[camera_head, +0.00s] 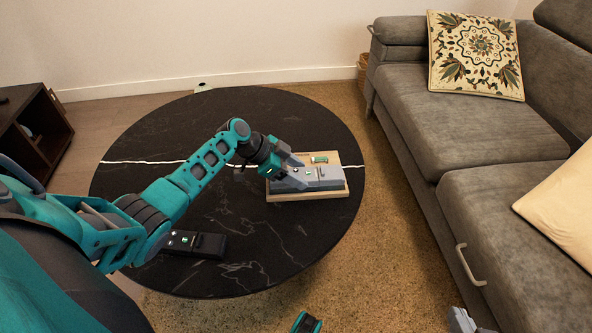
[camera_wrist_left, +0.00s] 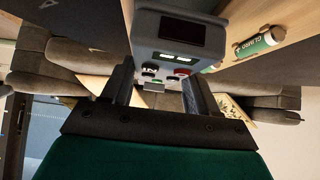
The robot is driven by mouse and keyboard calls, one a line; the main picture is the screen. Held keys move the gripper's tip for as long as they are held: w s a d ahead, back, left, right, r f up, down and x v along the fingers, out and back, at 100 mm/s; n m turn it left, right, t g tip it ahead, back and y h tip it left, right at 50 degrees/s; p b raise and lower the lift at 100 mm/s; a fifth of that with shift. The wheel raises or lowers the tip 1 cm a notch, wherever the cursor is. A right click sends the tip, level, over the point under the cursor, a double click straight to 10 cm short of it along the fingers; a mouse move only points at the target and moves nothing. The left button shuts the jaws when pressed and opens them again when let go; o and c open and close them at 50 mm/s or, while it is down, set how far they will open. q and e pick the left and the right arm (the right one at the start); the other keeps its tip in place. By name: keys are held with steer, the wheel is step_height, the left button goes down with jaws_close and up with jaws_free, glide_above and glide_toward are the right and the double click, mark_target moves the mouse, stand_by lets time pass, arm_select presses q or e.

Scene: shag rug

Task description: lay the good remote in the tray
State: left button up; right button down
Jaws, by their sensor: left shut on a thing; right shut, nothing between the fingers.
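My left gripper (camera_head: 292,174) is shut on a grey remote (camera_head: 322,178), which is over the light wooden tray (camera_head: 308,197) on the round table. I cannot tell whether the remote touches the tray floor. In the left wrist view the grey remote (camera_wrist_left: 180,36) sits between the fingers (camera_wrist_left: 158,92), showing a dark window, lit green marks and a red button. A black remote (camera_head: 196,244) lies on the table nearer me, left of the tray. My right gripper (camera_head: 462,320) is only partly in view at the bottom edge, away from the table.
A green and white cylinder (camera_head: 319,159) lies at the tray's back; it also shows in the left wrist view (camera_wrist_left: 257,42). The black marble table (camera_head: 220,110) is clear behind and in front of the tray. A grey sofa (camera_head: 450,130) stands at the right.

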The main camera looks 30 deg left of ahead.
arm_select(q)
steer(key=shift+f, duration=0.85)
arm_select(e)
steer(key=shift+s+f, duration=0.15)
steer(key=shift+s, duration=0.15)
arm_select(q)
steer(key=o, duration=1.1)
steer(key=shift+f, duration=0.1)
steer(key=shift+o, duration=0.5)
steer(key=shift+s, duration=0.1)
arm_select(e)
steer(key=shift+w, duration=0.15)
